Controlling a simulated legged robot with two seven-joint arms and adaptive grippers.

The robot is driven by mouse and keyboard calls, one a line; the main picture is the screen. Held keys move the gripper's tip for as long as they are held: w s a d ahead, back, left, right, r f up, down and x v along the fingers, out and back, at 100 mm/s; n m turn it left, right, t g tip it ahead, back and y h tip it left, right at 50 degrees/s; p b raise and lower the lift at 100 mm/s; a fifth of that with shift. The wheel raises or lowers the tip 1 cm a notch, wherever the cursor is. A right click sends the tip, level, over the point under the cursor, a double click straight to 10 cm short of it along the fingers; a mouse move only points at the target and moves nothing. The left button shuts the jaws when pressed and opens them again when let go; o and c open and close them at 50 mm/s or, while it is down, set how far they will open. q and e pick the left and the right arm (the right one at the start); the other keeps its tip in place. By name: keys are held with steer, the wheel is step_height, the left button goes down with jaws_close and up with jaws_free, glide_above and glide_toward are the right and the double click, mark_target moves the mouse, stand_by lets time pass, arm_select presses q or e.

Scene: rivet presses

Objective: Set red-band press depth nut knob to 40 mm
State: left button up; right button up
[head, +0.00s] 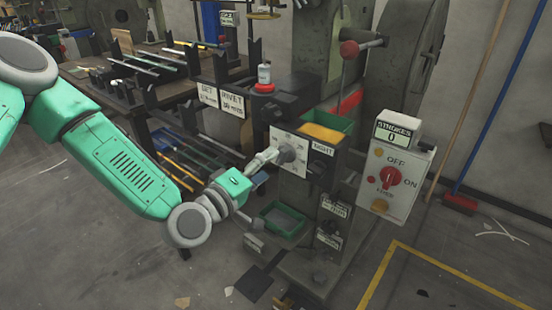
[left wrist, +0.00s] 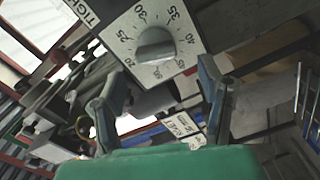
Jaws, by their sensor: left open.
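The depth nut knob (head: 287,153) is a grey round knob on a white dial plate on the front of the press. In the left wrist view the knob (left wrist: 155,45) sits in the middle of the dial (left wrist: 128,34), with marks running from 20 through 30 and 40 to 45. Its pointer is too unclear to read a setting. My left gripper (head: 266,157) is right in front of the dial. In the left wrist view the open fingers (left wrist: 160,68) stand apart on either side below the knob, with nothing between them. My right gripper is not in view.
A TIGHT label (head: 322,147) is right of the dial. A yellow-filled green tray (head: 325,132) sits above, a green bin (head: 281,219) below. A control box (head: 395,180) with a red switch stands at the right. A bottle (head: 264,75) stands above left.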

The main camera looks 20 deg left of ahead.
arm_select(q)
steer(key=v, duration=0.7)
steer(key=shift+s+a, duration=0.15)
steer(key=s+d+f+m+g+y+p, duration=0.1)
steer(key=s+f+m+g+p, duration=0.2)
steer(key=s+f+g, duration=0.3)
steer(key=s+d+f+m+g+p, duration=0.2)
steer(key=s+f+m+g, duration=0.2)
steer(key=s+f, duration=0.4)
steer(key=s+a+f+m+g+y+p, duration=0.3)
steer(key=s+a+f+g+y, duration=0.1)
steer(key=s+a, duration=0.5)
steer(key=s+g+y, duration=0.1)
steer(key=s+g, duration=0.1)
steer(key=shift+s+a+f+m, duration=0.15)
steer(key=shift+s+a+m, duration=0.05)
steer(key=shift+s+m, duration=0.1)
steer(key=shift+w+d, duration=0.1)
